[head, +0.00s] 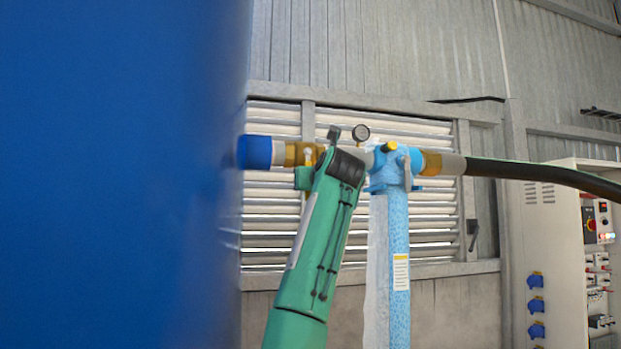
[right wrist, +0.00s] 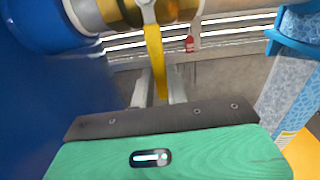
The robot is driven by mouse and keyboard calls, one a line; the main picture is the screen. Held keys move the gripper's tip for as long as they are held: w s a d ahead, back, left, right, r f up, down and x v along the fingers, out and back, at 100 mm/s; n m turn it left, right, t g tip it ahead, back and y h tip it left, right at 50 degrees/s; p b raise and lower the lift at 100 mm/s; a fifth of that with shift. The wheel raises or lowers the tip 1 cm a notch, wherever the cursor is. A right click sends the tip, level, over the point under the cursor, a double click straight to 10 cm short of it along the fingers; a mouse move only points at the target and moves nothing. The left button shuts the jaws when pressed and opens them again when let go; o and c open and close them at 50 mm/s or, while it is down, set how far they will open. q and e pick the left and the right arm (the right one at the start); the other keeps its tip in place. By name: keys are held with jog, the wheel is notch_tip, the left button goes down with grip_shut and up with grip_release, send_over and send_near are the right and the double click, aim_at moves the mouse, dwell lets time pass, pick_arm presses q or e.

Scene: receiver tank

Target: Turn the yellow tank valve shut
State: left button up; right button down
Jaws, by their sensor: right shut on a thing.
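The yellow valve handle (right wrist: 155,55) hangs from a pivot on the brass valve body (right wrist: 175,10) in the right wrist view, pointing nearly straight down in that picture. My right gripper (right wrist: 160,88) has its two grey fingers on either side of the handle's lower end and is shut on it. In the head view the brass valve (head: 299,153) sits beside the blue fitting (head: 255,152) on the tank. My green right arm covers part of the valve and most of the handle there. My left gripper is not in view.
The large blue tank (head: 110,170) fills the left. A light-blue upright post (head: 399,240) stands close to my arm. A black hose (head: 540,174) runs right, past a control cabinet (head: 550,230).

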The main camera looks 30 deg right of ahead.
jog(key=shift+a, duration=0.2)
dwell(0.4)
jog(key=c, duration=1.4)
grip_release()
jog(key=shift+s+a+r, duration=0.1)
jog(key=shift+s+a, duration=0.05)
jog(key=shift+s, duration=0.1)
